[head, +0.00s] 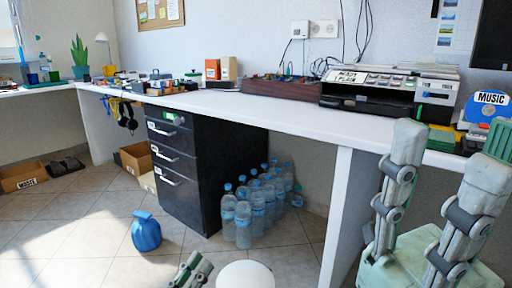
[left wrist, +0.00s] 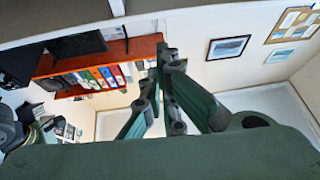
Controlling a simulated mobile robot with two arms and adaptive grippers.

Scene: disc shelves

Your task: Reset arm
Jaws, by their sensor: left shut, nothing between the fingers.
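My left gripper (head: 190,268) shows at the bottom edge of the head view, cut off by the frame. Its two grey-green fingertips are close together, and it is low over the tiled floor. In the left wrist view its fingers (left wrist: 166,55) meet at the tips, with nothing between them. My right gripper (head: 447,155) stands large and close at the right of the head view. Its two pale fingers point up and stand apart, with a clear gap and nothing held between them. It is in front of the white desk (head: 290,112).
A black drawer cabinet (head: 178,165) and several water bottles (head: 243,222) stand under the desk. A blue jug-like object (head: 146,232) is on the floor. A printer (head: 370,92) and a disc holder labelled MUSIC (head: 489,104) are on the desk. The floor at left is mostly clear.

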